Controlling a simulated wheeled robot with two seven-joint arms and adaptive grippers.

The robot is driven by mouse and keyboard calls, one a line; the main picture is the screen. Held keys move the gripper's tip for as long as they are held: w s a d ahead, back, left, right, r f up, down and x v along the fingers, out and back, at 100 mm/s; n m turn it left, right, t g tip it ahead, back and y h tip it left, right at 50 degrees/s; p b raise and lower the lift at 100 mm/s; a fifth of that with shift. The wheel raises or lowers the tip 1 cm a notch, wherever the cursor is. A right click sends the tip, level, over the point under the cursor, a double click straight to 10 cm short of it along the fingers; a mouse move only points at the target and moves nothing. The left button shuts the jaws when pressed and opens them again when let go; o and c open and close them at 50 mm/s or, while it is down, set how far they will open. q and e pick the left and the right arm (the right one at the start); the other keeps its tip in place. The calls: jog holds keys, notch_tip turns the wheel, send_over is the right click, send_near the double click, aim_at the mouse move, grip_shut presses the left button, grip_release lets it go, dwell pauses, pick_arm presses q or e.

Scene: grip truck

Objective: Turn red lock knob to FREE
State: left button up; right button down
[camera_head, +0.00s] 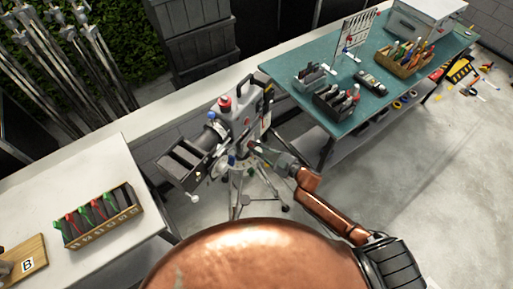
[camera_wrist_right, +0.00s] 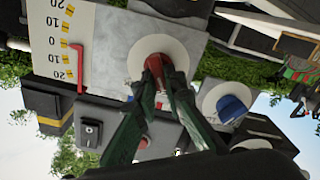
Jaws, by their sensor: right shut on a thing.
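The red lock knob (camera_wrist_right: 148,58) sits on a round white plate on the grey device's side in the right wrist view. My right gripper (camera_wrist_right: 160,78) is shut on it, with dark green fingers on both sides. In the head view, my right gripper (camera_head: 256,147) reaches in from the right against the grey head (camera_head: 240,122) of a tripod-mounted device. There the fingers hide the knob, and I cannot tell it apart. No FREE marking is readable, so the knob's setting cannot be told. My left gripper is not in view.
In the wrist view, a blue knob (camera_wrist_right: 231,107) lies right of the red one; a numbered scale (camera_wrist_right: 62,40) with a red pointer (camera_wrist_right: 80,68) and a black rocker switch (camera_wrist_right: 90,133) lie left. A teal workbench (camera_head: 300,75) and a white table (camera_head: 110,170) flank the tripod (camera_head: 240,190).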

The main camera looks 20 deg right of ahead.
dwell(0.4)
jog(key=c, duration=2)
grip_release()
jog(key=v, duration=1.2)
